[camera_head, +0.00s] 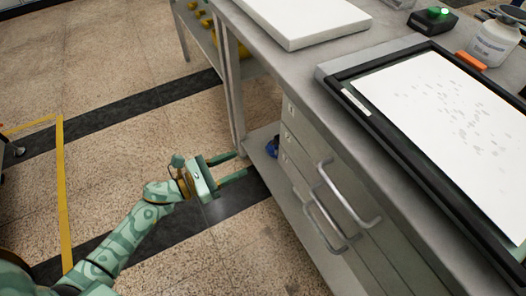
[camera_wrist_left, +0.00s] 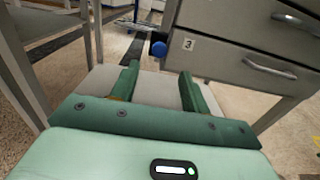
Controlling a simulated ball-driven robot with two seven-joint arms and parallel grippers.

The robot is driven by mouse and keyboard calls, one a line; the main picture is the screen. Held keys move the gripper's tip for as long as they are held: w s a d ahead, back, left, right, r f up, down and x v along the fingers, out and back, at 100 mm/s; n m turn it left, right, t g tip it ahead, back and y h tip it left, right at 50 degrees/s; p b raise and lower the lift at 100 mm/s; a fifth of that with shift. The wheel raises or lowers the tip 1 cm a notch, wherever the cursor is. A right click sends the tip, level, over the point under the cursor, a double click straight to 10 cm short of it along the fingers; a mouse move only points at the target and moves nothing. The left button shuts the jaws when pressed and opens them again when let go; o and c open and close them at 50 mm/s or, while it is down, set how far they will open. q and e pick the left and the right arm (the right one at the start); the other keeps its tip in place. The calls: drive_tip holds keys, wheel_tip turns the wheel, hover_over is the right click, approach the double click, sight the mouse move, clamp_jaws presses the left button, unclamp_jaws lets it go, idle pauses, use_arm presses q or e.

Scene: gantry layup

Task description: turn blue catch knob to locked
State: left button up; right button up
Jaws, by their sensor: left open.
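The blue catch knob (camera_head: 272,147) sits at the side of the grey drawer cabinet (camera_head: 335,185), low under the bench top. It also shows in the left wrist view (camera_wrist_left: 158,49), beside a drawer front labelled 3. My left gripper (camera_head: 243,163) is open and empty, its fingers pointing at the cabinet, a short way left of the knob. In the left wrist view the knob appears just beyond and between the two green fingertips (camera_wrist_left: 159,72), apart from them. I cannot tell which way the knob is turned. My right gripper is not in view.
Two drawer handles (camera_head: 345,196) stick out from the cabinet front. A grey lower shelf (camera_head: 262,160) lies under the bench. On top are a black-framed tray with a white sheet (camera_head: 440,105), a white slab (camera_head: 305,18) and an orange block (camera_head: 471,60). The floor at left is open.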

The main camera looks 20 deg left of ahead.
sight(267, 150)
use_arm(q)
drive_tip(key=b+x, duration=0.1)
drive_tip(key=x, duration=0.7)
drive_tip(key=shift+w+d, duration=0.25)
drive_tip(key=shift+w, duration=0.1)
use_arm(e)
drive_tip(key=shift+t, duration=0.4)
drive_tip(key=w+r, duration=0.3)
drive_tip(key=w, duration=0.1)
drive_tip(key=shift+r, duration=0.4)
use_arm(q)
drive_tip(key=c, duration=1)
